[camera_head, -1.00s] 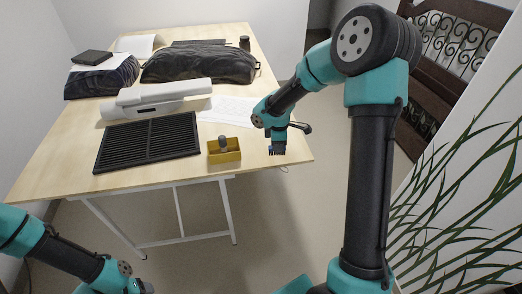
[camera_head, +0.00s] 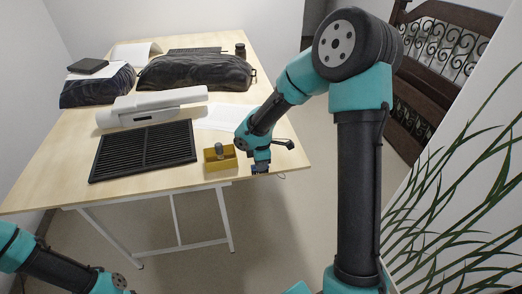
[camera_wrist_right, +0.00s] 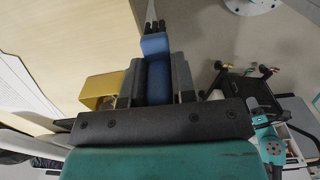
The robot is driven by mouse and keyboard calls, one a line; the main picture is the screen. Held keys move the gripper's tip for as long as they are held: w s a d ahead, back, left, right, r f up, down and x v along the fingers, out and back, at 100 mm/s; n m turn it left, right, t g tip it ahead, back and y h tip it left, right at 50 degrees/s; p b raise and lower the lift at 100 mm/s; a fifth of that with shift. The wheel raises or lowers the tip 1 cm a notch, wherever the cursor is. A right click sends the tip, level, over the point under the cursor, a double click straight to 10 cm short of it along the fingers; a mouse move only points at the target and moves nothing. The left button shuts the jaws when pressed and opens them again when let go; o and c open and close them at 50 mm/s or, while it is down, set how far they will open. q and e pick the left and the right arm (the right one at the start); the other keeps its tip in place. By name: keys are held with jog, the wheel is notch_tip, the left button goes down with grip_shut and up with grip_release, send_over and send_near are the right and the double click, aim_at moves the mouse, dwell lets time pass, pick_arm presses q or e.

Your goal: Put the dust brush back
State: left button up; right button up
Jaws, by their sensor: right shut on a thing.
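My right gripper (camera_head: 261,166) is shut on the dust brush, a blue piece (camera_wrist_right: 155,62) with dark tips at its far end in the right wrist view. In the head view the brush is small and mostly hidden by the gripper. The gripper holds it near the table's front edge, just right of a small yellow box (camera_head: 213,164). The box also shows left of the fingers in the right wrist view (camera_wrist_right: 96,92). My left arm shows at the lower left, but its gripper is out of frame.
A grey knobbed object (camera_head: 219,149) stands in the yellow box. A black slatted grille (camera_head: 145,150) lies left of it, with a white device (camera_head: 150,105) behind. White paper (camera_head: 222,117) and a dark bag (camera_head: 195,72) lie farther back. The table's right front corner is bare.

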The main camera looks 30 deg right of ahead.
jog(key=w+d, duration=0.2)
jog(key=w, duration=0.1)
jog(key=w+d, duration=0.2)
jog(key=w, duration=0.2)
jog(key=w+d+f, duration=0.1)
jog(key=w+d, duration=0.1)
jog(key=w, duration=0.1)
jog(key=shift+w+d+f, duration=0.1)
jog(key=shift+w+d, duration=0.1)
jog(key=shift+w+d, duration=0.1)
jog(key=shift+w, duration=0.05)
jog(key=shift+w+f, duration=0.15)
jog(key=shift+f, duration=1.65)
jog(key=shift+f, duration=0.15)
jog(key=o, duration=0.9)
